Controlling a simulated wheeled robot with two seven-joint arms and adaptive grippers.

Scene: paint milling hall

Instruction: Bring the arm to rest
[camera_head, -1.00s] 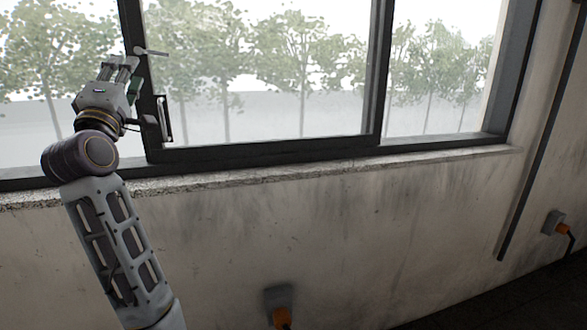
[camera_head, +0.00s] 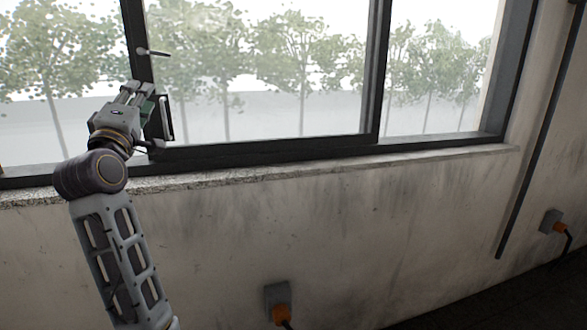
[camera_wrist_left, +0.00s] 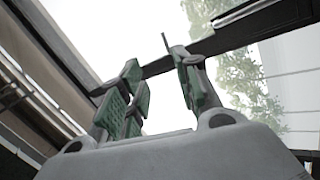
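My left arm rises in front of the window at the left of the head view. Its gripper (camera_head: 140,91) is in front of the dark window frame, below the small lever handle (camera_head: 152,53) and apart from it. In the left wrist view, the green-padded fingers of this gripper (camera_wrist_left: 156,62) stand apart with nothing between them. A thin rod (camera_wrist_left: 166,43) shows by the right fingertip in that view; I cannot tell what it is. My right gripper is not in view.
The dark window frame (camera_head: 270,148) has an upright pull handle (camera_head: 166,118) close right of my gripper. A rough stone sill (camera_head: 330,166) runs below it. Wall sockets with orange plugs sit low at centre (camera_head: 278,296) and right (camera_head: 551,221). Space right of the arm is clear.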

